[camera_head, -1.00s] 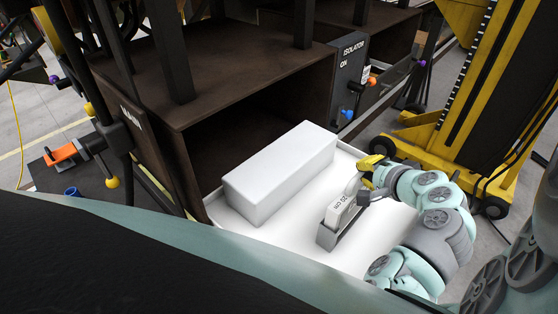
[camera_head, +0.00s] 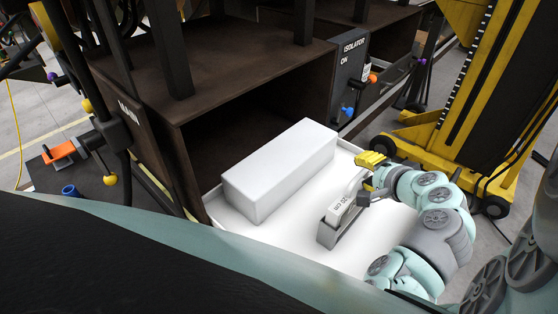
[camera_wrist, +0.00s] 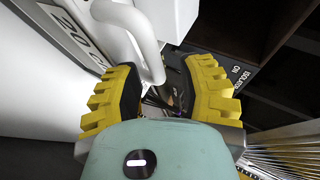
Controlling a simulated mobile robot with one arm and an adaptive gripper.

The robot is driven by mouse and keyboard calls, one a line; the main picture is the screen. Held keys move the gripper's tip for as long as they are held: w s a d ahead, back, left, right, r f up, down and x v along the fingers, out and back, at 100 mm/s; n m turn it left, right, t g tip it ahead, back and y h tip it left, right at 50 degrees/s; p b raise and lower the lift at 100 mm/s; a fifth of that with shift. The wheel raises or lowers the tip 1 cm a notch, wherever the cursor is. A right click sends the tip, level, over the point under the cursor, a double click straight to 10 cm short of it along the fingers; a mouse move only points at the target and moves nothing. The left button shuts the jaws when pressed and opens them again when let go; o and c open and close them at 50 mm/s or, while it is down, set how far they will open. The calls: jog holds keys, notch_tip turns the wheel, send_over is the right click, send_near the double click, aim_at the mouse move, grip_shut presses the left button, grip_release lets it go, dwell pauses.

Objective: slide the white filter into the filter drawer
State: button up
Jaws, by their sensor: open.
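A large white block (camera_head: 280,170) lies on the white tray (camera_head: 290,248), left of the holder. A dark open box (camera_head: 250,65) stands behind. An isolator panel (camera_head: 348,75) and a yellow wheeled lift (camera_head: 445,135) stand at the back right.

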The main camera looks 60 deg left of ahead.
jog(key=shift+d, duration=0.1)
jog(key=v, duration=1.2)
dwell(0.4)
